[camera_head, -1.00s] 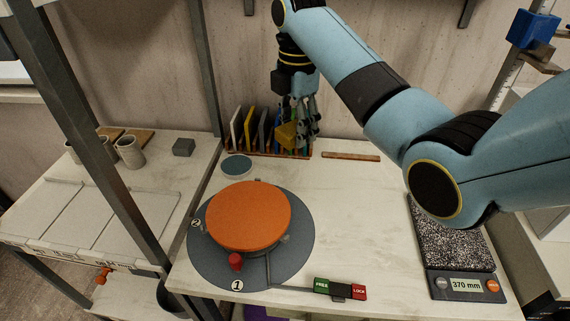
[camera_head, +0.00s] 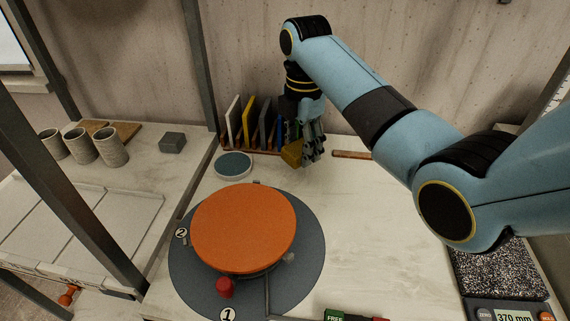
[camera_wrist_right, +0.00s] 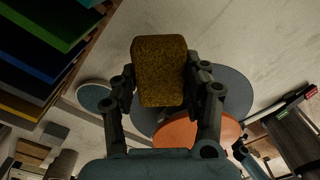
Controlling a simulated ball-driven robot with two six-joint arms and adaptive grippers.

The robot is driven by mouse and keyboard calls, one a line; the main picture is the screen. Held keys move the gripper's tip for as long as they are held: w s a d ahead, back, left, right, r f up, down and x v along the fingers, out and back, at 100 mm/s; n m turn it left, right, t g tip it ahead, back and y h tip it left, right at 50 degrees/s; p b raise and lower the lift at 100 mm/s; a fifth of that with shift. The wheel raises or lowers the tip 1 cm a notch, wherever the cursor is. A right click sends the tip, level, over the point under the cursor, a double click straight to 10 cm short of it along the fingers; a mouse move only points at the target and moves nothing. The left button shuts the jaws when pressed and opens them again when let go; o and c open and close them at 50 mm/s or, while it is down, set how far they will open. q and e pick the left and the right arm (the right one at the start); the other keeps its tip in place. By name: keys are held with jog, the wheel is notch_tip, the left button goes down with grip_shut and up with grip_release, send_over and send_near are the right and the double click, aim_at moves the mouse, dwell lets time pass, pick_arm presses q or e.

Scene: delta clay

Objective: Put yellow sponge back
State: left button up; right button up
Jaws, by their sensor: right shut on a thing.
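The yellow sponge (camera_head: 292,153) is held by my right gripper (camera_head: 311,150) near the back of the table, just right of and in front of the rack of upright coloured slabs. In the right wrist view the sponge (camera_wrist_right: 160,70) sits between the two fingers of my right gripper (camera_wrist_right: 158,85), which is shut on it. The sponge appears above the tabletop; the exact height is hard to tell. My left gripper is not in view.
The slab rack (camera_head: 236,146) stands along the back wall. A blue-topped disc (camera_head: 234,164) lies before it. An orange disc (camera_head: 243,228) sits on a grey turntable (camera_head: 312,255). A brown strip (camera_head: 350,154) lies right of the gripper. Several grey cups (camera_head: 80,145) stand left.

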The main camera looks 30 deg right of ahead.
aim_at(285, 174)
jog(key=w+a+f, duration=0.2)
jog(key=w, duration=0.1)
jog(key=shift+f, duration=0.15)
jog(key=shift+w+f+b, duration=0.1)
jog(key=shift+f+b, duration=0.25)
jog(key=shift+f, duration=1.7)
jog(key=o, duration=1.1)
jog(key=shift+f, duration=0.15)
notch_tip(285, 174, up, 12)
jog(key=shift+w+r, duration=0.1)
jog(key=shift+r, duration=0.1)
jog(key=shift+f, duration=0.1)
